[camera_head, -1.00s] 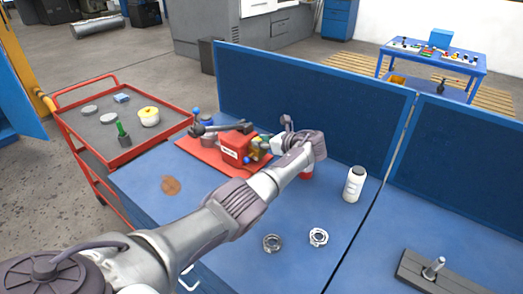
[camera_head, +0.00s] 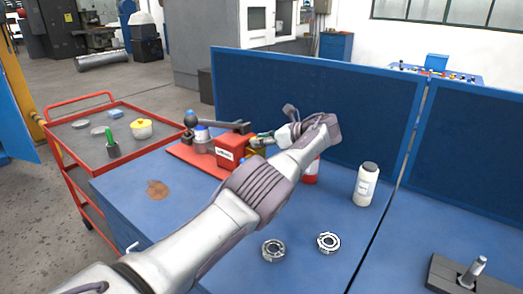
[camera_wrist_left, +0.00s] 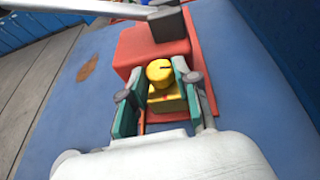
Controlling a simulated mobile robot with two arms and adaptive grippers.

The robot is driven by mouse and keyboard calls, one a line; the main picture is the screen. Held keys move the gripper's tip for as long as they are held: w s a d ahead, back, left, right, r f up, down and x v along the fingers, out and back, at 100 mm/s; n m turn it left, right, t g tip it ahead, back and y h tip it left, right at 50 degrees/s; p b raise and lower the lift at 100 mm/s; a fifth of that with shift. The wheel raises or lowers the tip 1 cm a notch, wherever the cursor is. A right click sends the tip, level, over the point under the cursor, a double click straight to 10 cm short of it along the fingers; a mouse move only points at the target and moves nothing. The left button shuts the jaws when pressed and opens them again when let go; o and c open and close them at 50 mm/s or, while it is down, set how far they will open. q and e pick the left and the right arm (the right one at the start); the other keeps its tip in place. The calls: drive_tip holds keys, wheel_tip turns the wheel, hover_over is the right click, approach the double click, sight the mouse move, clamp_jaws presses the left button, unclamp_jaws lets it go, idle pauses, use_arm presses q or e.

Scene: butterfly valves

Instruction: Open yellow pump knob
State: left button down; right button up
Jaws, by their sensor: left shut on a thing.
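The red pump body (camera_head: 234,151) with a white label stands on a red base plate (camera_head: 190,155) on the blue workbench. My left gripper (camera_head: 262,139) reaches it from the right, its teal fingers at the pump's side. In the left wrist view the round yellow knob (camera_wrist_left: 159,72), with a dark slot on top, sits on a yellow block (camera_wrist_left: 167,100) beside the red body. The left gripper (camera_wrist_left: 157,82) is shut on the knob, one finger on each side. The knob is mostly hidden in the head view. My right gripper is not in view.
A dark lever (camera_head: 222,124) runs above the pump. A white bottle (camera_head: 366,185), a red can (camera_head: 311,172) and two metal rings (camera_head: 328,242) stand on the bench to the right. A blue panel (camera_head: 300,100) closes the back. A red cart (camera_head: 90,165) stands left.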

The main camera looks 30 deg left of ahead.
use_arm(q)
drive_tip(key=shift+r, duration=0.15)
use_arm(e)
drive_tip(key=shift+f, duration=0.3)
use_arm(q)
drive_tip(key=c, duration=0.8)
unclamp_jaws()
drive_tip(key=shift+c, duration=0.2)
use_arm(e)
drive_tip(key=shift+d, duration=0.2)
